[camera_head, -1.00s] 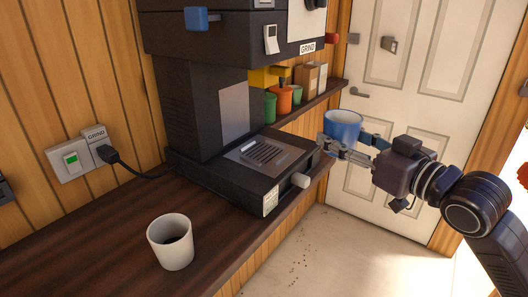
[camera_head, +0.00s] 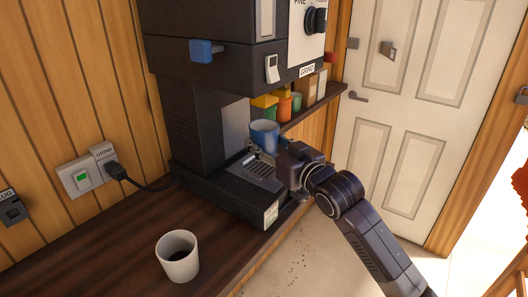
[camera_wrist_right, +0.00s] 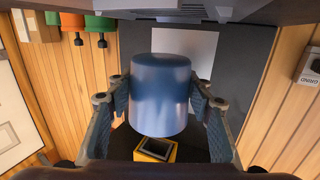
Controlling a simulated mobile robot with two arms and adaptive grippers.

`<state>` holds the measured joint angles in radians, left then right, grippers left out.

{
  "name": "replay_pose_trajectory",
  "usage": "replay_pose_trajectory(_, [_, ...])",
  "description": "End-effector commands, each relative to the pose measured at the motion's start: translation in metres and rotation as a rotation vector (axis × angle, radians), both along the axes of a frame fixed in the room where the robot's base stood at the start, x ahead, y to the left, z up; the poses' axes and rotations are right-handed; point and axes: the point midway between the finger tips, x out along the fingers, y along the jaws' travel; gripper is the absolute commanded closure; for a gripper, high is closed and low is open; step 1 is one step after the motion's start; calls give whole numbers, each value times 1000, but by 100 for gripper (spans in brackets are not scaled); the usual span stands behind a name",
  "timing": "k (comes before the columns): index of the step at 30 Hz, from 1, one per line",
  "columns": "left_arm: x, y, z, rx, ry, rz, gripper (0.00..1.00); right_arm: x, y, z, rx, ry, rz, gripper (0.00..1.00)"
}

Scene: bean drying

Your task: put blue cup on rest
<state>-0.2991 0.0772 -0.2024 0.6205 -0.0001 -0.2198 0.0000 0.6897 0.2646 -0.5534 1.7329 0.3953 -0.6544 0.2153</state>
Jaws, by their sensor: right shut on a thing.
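The blue cup (camera_head: 264,135) is upright in the head view, held just above the slotted rest (camera_head: 262,172) at the base of the black grinder (camera_head: 207,115). A small gap seems to show between cup and rest, but contact is hard to tell. My right gripper (camera_head: 267,148) is shut on the cup from the right. In the right wrist view the blue cup (camera_wrist_right: 160,95) fills the space between the two fingers of my right gripper (camera_wrist_right: 165,100). My left gripper is not in view.
Orange and green cups (camera_head: 284,108) and boxes sit on a shelf behind. A plugged socket (camera_head: 80,177) is on the left wall.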

Motion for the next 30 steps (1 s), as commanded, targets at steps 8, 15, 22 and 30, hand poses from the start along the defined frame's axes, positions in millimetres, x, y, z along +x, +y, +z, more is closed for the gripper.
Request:
replay_pose_trajectory(8, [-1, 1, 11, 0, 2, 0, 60, 0, -1, -30, 0, 2, -2, 80])
replay_pose_trajectory(15, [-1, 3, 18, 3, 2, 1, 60, 2, 3, -42, 2, -5, 1, 80])
replay_pose_trajectory(22, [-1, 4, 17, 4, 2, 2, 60, 2, 2, -44, 2, -3, 0, 80])
replay_pose_trajectory(30, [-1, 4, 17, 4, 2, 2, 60, 2, 2, -47, 1, -2, 0, 35])
